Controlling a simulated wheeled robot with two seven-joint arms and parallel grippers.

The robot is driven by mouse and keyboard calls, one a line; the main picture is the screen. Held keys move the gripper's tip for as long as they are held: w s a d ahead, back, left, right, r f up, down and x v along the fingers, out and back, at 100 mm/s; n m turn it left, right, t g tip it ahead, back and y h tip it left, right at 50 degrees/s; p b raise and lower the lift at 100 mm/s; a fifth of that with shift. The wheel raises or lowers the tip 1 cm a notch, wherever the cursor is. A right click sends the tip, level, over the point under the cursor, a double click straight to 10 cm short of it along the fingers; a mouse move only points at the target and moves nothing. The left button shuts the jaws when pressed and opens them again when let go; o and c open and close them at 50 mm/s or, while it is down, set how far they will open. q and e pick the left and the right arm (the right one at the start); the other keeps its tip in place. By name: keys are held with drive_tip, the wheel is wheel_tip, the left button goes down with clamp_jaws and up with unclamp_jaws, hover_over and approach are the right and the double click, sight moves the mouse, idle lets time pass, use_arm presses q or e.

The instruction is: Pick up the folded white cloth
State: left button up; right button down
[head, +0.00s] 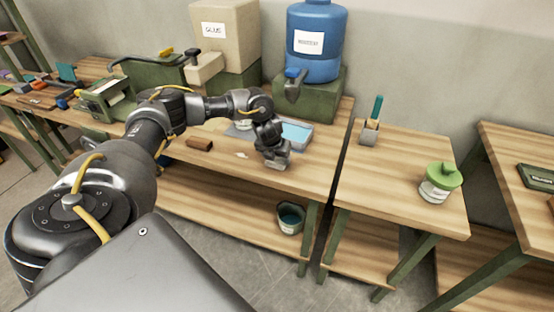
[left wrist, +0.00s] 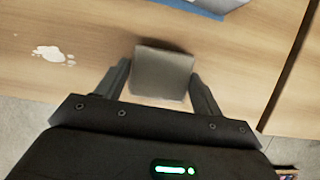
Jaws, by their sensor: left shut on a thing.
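The folded white cloth (left wrist: 163,72) shows in the left wrist view as a small pale grey-white block between the two fingers of my left gripper (left wrist: 160,80). The gripper is shut on it. In the head view my left gripper (head: 273,156) is over the front part of the middle wooden table, and a pale edge of the cloth (head: 277,165) shows under it. I cannot tell whether the cloth touches the tabletop. My right gripper is not in view.
A blue-lined tray (head: 297,133) lies just behind the gripper. A brown block (head: 199,144) and a white spill (head: 242,155) are to the left. A blue drum (head: 316,50) stands behind.

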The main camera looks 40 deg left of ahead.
use_arm(q)
drive_tip(key=shift+r, duration=0.45)
drive_tip(key=s+a+r, duration=0.5)
drive_tip(key=s+r, duration=0.6)
drive_tip(key=s, duration=0.2)
drive_tip(key=shift+a+r+b, duration=0.2)
drive_tip(key=shift+r+b, duration=0.15)
